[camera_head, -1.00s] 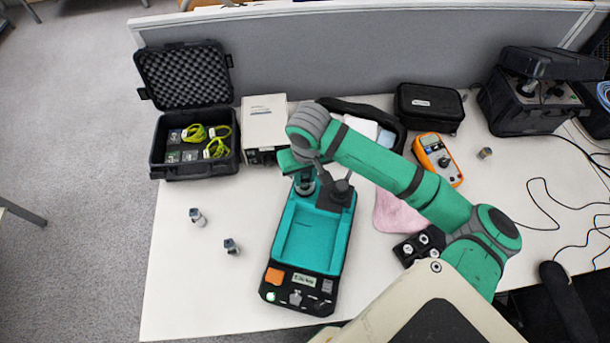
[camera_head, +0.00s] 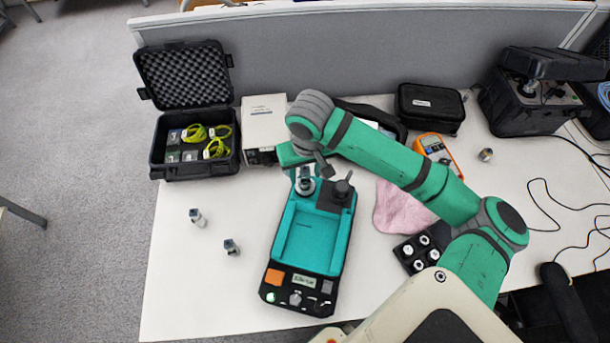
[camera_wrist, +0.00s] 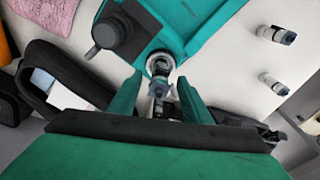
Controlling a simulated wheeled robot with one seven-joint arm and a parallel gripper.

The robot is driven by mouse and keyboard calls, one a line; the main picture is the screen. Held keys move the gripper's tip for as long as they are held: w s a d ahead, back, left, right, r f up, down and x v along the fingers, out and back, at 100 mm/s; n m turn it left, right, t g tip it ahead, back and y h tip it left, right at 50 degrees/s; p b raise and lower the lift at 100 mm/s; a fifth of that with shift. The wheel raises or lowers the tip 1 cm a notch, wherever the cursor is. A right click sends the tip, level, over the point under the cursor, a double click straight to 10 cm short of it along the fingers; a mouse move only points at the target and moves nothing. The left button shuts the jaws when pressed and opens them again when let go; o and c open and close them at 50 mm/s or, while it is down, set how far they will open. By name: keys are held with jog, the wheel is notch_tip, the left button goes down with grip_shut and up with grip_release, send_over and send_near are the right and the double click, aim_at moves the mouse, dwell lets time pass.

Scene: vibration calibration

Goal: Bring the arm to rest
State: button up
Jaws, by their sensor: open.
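My green arm reaches from the lower right across the table. My gripper (camera_wrist: 159,88) is open, its two green fingers spread apart. In the head view, the gripper is above the far end of the teal calibration device, mostly hidden by the wrist. A small metal cylindrical sensor (camera_head: 305,185) stands on the round mount at the device's far end. It also shows in the wrist view (camera_wrist: 158,68), just beyond and between the fingertips; I cannot tell whether they touch it. The teal device (camera_head: 311,238) has a black block with a knob (camera_head: 342,190) beside the mount.
Two small sensors (camera_head: 197,217) (camera_head: 231,247) stand on the table at left. An open black case (camera_head: 195,172), a white box (camera_head: 264,122), a black bag, a black pouch (camera_head: 430,107), an orange meter (camera_head: 437,152) and a holder block (camera_head: 420,250) surround the arm.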

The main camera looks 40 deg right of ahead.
jog(key=r, duration=0.7)
jog(key=shift+s+a+r, duration=0.15)
jog(key=shift+s, duration=0.2)
